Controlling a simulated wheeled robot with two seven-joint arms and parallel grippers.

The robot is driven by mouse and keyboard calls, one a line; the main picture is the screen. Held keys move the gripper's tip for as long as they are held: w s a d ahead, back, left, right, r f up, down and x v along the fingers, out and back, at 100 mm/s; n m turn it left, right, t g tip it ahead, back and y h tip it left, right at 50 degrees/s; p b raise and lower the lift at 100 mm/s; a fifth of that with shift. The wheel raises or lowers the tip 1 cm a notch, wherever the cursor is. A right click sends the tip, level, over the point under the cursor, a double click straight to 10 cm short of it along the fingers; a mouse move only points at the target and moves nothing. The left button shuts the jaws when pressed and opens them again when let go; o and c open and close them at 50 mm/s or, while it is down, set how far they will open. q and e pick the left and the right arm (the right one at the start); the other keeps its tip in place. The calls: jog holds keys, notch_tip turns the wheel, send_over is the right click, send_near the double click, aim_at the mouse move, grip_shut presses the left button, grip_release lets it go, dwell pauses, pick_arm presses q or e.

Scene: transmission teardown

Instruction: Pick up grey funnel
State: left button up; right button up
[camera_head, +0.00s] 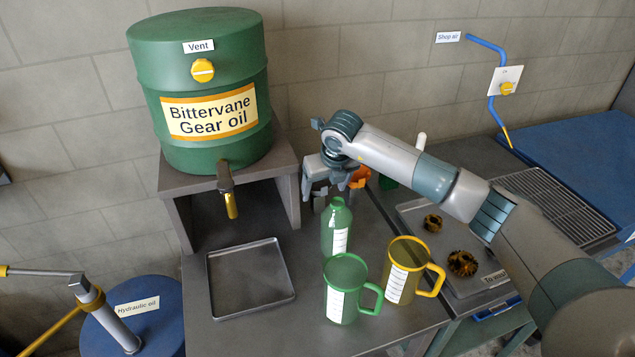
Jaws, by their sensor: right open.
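My right gripper (320,190) is at the back of the bench, to the right of the drum stand, pointing down. Its jaws are open. I cannot clearly make out a grey funnel; grey shapes around the jaws blend with the gripper, so it may be there or hidden. An orange piece (358,177) is just right of the jaws, partly covered by my arm. My left gripper is not in view.
A green bottle (337,228), green jug (343,290) and yellow jug (405,270) stand in front of the gripper. An empty tray (288,296) lies left of them. The green oil drum (205,140) stands behind. A parts tray (410,208) is under my right arm.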

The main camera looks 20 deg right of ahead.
dwell(0.4)
grip_shut()
dwell(0.4)
jog(key=shift+r+b, duration=0.35)
jog(key=shift+r, duration=0.2)
pick_arm(q)
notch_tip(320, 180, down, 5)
jog(key=b, duration=0.5)
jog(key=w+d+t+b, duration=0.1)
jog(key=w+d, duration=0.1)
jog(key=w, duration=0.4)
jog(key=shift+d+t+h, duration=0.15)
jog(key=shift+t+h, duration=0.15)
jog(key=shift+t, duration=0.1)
pick_arm(e)
notch_tip(320, 180, up, 17)
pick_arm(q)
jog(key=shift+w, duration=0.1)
pick_arm(e)
jog(key=shift+f, duration=0.1)
